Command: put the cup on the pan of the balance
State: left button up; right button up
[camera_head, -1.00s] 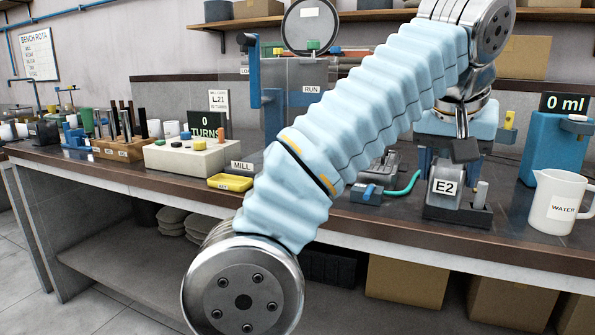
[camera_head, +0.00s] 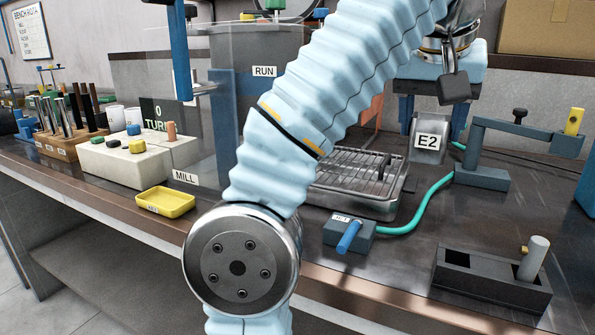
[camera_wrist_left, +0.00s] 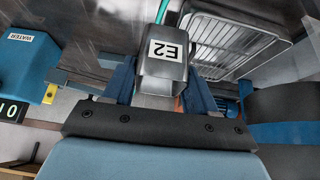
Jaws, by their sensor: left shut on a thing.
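The grey metal cup labelled E2 (camera_head: 427,157) is between the two dark blue fingers of my left gripper (camera_head: 434,120), which is shut on it. In the head view it is at the right of centre, above the bench top. In the left wrist view the cup (camera_wrist_left: 165,72) appears with its label upside down, a finger on each side. I cannot make out a balance or its pan in these views. My left arm hides part of the bench. My right gripper is not in view.
A dark block (camera_head: 459,275) with an empty recess and a grey peg stands at the front right. A metal tray with a wire rack (camera_head: 342,203), a valve box (camera_head: 335,234) with a green hose, and a dark stand with an arm (camera_head: 482,177) are nearby. A yellow dish (camera_head: 166,212) lies left.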

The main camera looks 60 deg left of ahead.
pick_arm(q)
jog(key=shift+w+a, duration=0.1)
jog(key=shift+w, duration=0.05)
jog(key=w+d+f, duration=0.1)
jog(key=w+f, duration=0.2)
jog(key=w, duration=0.1)
jog(key=w+d+f, duration=0.1)
jog(key=w+f, duration=0.2)
jog(key=w, duration=0.1)
jog(key=w+d+f, duration=0.1)
jog(key=w+f, duration=0.2)
jog(key=w, duration=0.2)
jog(key=shift+f, duration=0.15)
jog(key=shift+w+d+f+b, duration=0.15)
jog(key=shift+f+b, duration=0.25)
jog(key=shift+f, duration=0.5)
jog(key=shift+w+a+f+b, duration=0.15)
jog(key=shift+f+b, duration=0.2)
jog(key=shift+f, duration=0.55)
jog(key=shift+d+f, duration=0.1)
jog(key=shift+f, duration=0.15)
jog(key=o, duration=1.1)
